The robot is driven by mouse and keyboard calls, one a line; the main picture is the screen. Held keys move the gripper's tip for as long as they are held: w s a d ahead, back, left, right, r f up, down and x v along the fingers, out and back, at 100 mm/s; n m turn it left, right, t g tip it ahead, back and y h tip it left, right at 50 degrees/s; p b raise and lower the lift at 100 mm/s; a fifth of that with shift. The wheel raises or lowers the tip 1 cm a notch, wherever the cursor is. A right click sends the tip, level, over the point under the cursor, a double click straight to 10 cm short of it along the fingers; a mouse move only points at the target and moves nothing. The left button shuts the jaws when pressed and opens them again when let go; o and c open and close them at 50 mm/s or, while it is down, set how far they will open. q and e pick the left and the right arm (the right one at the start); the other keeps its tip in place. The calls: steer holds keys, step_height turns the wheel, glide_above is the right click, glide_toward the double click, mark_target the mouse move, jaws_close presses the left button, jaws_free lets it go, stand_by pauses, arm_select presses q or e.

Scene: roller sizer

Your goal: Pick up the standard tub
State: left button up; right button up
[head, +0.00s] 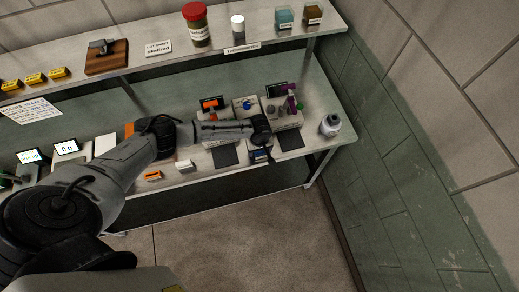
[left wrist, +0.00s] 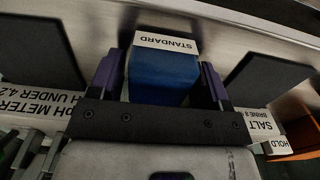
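The standard tub (left wrist: 163,78) is a blue box with a white STANDARD label in the left wrist view. It sits between the two purple-lined fingers of my left gripper (left wrist: 160,82). The fingers stand on either side of the tub, with what looks like a narrow gap at each side; contact is not clear. In the head view my left gripper (head: 261,140) points down at the bench's front edge, and a bit of the blue tub (head: 259,156) shows below it. My right gripper is not in view.
Dark pads lie to the left (left wrist: 40,50) and right (left wrist: 268,75) of the tub, beside pH METER and SALT labels. Meters stand behind on the bench (head: 316,142). A shelf (head: 140,43) with jars runs above.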

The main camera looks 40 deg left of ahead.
arm_select(q)
steer(key=c, duration=0.6)
steer(key=shift+r, duration=0.55)
steer(key=r, duration=0.2)
steer(key=d+r, duration=0.1)
steer(key=shift+s+r, duration=0.3)
steer(key=shift+r, duration=0.05)
steer(key=s+d+r, duration=0.6)
steer(key=d, duration=0.2)
steer(key=shift+d+r+p, duration=0.15)
steer(key=shift+d+p, duration=0.15)
steer(key=shift+p, duration=0.05)
